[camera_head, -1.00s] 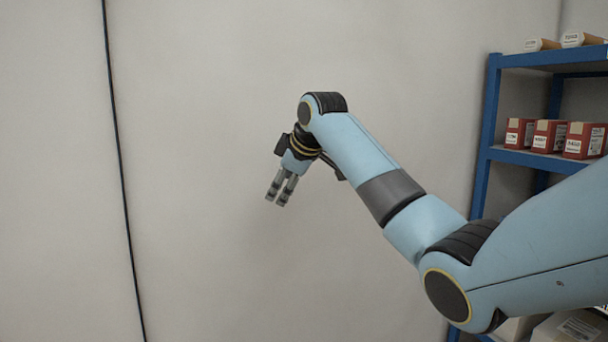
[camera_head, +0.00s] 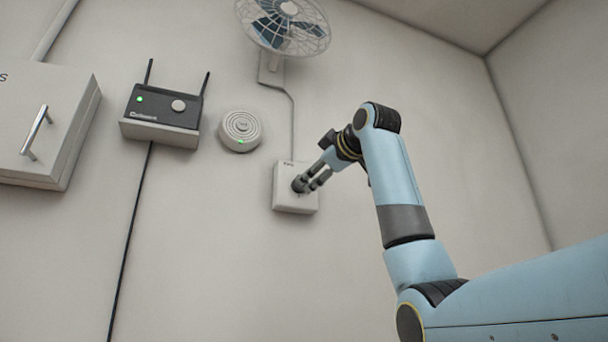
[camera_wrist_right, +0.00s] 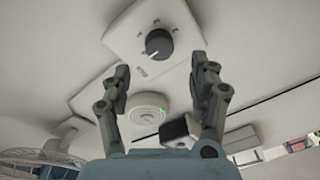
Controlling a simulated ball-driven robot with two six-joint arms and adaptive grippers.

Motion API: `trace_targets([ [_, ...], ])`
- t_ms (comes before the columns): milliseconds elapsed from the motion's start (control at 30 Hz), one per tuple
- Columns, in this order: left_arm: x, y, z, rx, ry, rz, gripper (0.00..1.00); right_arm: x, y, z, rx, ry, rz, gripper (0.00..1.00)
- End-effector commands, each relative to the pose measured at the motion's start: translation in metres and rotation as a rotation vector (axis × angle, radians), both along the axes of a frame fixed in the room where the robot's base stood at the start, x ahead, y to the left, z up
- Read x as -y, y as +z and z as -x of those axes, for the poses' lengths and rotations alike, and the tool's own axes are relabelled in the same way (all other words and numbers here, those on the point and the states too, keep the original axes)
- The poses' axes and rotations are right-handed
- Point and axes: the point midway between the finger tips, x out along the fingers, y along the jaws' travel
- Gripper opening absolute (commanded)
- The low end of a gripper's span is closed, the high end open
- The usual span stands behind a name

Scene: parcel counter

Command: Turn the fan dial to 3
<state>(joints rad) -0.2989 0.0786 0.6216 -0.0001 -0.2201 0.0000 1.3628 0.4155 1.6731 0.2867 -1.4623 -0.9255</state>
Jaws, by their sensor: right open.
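The fan dial (camera_wrist_right: 158,43) is a dark round knob on a white wall plate (camera_wrist_right: 122,35) in the right wrist view. Small marks sit around the dial; they are too small to read, and I cannot tell the setting. The plate also shows in the head view (camera_head: 283,202), under the fan (camera_head: 284,22). My right gripper (camera_wrist_right: 160,66) is open, its fingers on either side of the dial in the picture and apart from it. In the head view my right gripper (camera_head: 309,182) overlaps the plate and partly hides the dial area. My left gripper is not in view.
To the left on the wall are a round white device (camera_head: 240,130) with a green light, a black router (camera_head: 163,108) on a shelf with two antennas, and a cabinet (camera_head: 45,120) with a handle. A cable runs from fan to plate.

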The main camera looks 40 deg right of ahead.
Motion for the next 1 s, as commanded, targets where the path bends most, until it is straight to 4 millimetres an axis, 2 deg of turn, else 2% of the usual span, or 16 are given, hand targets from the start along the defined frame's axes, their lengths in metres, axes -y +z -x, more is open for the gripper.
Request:
trace_targets([
  [33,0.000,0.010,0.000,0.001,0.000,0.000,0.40,0.001,0.004,-0.011,-0.003,0.000,-0.001,0.61],
  [100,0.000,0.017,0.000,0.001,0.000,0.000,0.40,0.003,0.004,-0.024,-0.003,0.001,-0.002,0.61],
  [300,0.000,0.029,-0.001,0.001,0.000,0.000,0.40,0.006,0.002,-0.052,-0.002,0.000,0.000,0.61],
  [467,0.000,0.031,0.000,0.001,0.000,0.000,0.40,0.007,0.000,-0.059,-0.001,-0.001,0.000,0.61],
  [700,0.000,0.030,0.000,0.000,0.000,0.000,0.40,0.007,0.000,-0.060,-0.001,-0.001,0.000,0.60],
  [1000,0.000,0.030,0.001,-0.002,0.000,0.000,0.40,0.007,0.000,-0.059,-0.001,-0.001,0.000,0.20],
])
